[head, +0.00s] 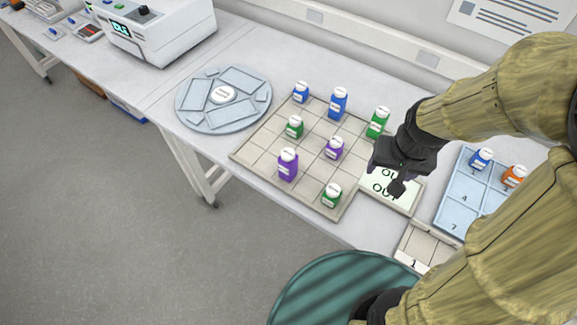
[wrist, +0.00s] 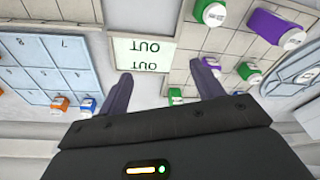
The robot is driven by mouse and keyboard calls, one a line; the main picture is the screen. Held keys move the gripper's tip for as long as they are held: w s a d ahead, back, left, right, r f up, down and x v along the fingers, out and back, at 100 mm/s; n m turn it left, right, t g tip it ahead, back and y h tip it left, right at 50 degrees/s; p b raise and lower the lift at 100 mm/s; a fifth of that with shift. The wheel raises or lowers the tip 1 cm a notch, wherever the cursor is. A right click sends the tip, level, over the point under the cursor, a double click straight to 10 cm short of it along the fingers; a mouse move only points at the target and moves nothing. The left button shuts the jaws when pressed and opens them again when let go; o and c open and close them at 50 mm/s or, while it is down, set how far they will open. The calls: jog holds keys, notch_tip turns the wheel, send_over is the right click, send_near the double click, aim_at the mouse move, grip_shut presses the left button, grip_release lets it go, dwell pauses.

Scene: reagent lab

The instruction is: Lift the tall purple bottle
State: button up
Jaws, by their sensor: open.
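The tall purple bottle (head: 288,167) stands upright with a white cap on the grid board, towards its front left, in the head view. In the wrist view, the tall purple bottle (wrist: 272,26) is at the upper right and looks tilted by the viewing angle. My gripper (head: 386,178) is open and empty, above the OUT card and to the right of the bottle, clearly apart from it. In the wrist view, my gripper (wrist: 163,85) has its two fingers spread, with nothing between them.
The beige grid board (head: 254,150) also holds a short purple bottle (head: 334,148), a tall green bottle (head: 378,122), a tall blue bottle (head: 337,103) and a front green bottle (head: 331,195). A blue numbered tray (head: 451,207) stands right; a round grey tray (head: 185,112) stands left.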

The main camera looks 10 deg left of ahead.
jog(key=w+a+r+m+g+p, duration=0.1)
jog(key=w+a+r+p, duration=0.35)
jog(key=a, duration=0.55)
jog(key=r+m+g+p, duration=0.1)
jog(key=r+p, duration=0.1)
send_over(287, 152)
jog(key=shift+w+f, duration=0.1)
jog(key=shift+f, duration=0.05)
notch_tip(287, 152, down, 12)
jog(key=p, duration=0.3)
jog(key=shift+f+p, duration=0.1)
jog(key=shift+p, duration=0.25)
jog(key=shift+f, duration=0.1)
